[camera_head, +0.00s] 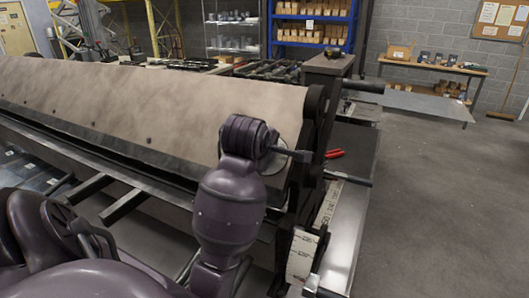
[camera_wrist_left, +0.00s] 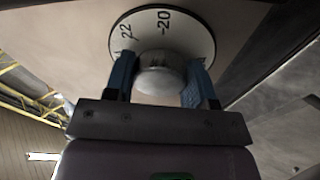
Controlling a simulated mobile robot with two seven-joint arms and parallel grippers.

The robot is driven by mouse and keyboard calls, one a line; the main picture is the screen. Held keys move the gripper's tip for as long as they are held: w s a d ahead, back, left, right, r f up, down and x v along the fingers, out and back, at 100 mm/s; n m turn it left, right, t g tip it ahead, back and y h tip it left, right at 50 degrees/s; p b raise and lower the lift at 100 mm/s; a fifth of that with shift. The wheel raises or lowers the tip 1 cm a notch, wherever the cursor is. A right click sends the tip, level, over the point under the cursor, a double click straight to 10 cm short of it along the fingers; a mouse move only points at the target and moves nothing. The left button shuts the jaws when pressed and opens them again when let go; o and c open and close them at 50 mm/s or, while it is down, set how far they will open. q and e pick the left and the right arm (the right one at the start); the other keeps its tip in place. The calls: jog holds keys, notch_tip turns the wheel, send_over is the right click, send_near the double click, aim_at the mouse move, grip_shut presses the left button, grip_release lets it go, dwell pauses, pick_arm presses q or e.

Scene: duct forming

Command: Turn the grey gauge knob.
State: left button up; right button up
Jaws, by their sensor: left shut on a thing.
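The grey gauge knob (camera_wrist_left: 160,78) is a round, smooth cap at the centre of a white dial (camera_wrist_left: 196,36) in the left wrist view. The dial carries black markings, among them 20 and 22. My left gripper (camera_wrist_left: 162,62) has a blue-padded finger on each side of the knob and is shut on it. In the head view my purple left arm reaches up to the beige machine panel (camera_head: 150,95) and hides the knob and its fingers. Only part of the dial's edge (camera_head: 272,163) shows beside the wrist. My right gripper is not in view.
A dark machine end frame (camera_head: 313,130) with protruding bars stands just right of the wrist. Red-handled pliers (camera_head: 335,154) lie on the surface beyond it. A scale (camera_head: 302,255) sits below. The floor (camera_head: 440,220) on the right is clear.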

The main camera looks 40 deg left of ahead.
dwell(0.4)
pick_arm(q)
jog(key=o, duration=0.9)
jog(key=shift+r, duration=0.1)
